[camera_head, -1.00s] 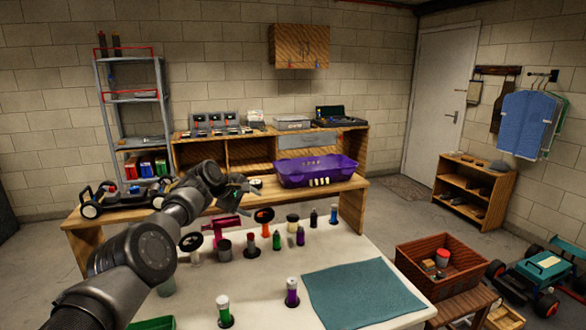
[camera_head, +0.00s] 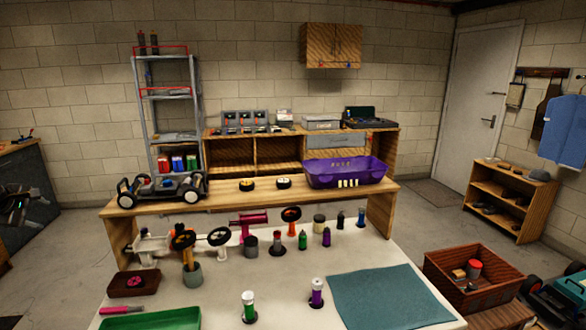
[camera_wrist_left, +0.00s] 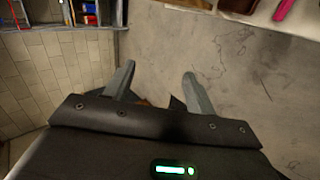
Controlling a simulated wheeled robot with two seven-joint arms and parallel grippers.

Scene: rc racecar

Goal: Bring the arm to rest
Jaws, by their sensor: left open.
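My left gripper (camera_head: 14,208) shows only in part at the far left edge of the head view, dark and away from the tables. In the left wrist view (camera_wrist_left: 158,84) its two grey fingers stand apart with nothing between them. Bare concrete floor and block wall lie beyond them. The rest of the left arm is out of the head view. My right gripper does not show.
A white table (camera_head: 290,283) holds bottles, a teal mat (camera_head: 388,297) and a green tray (camera_head: 150,318). A dark cabinet (camera_head: 28,178) stands at left.

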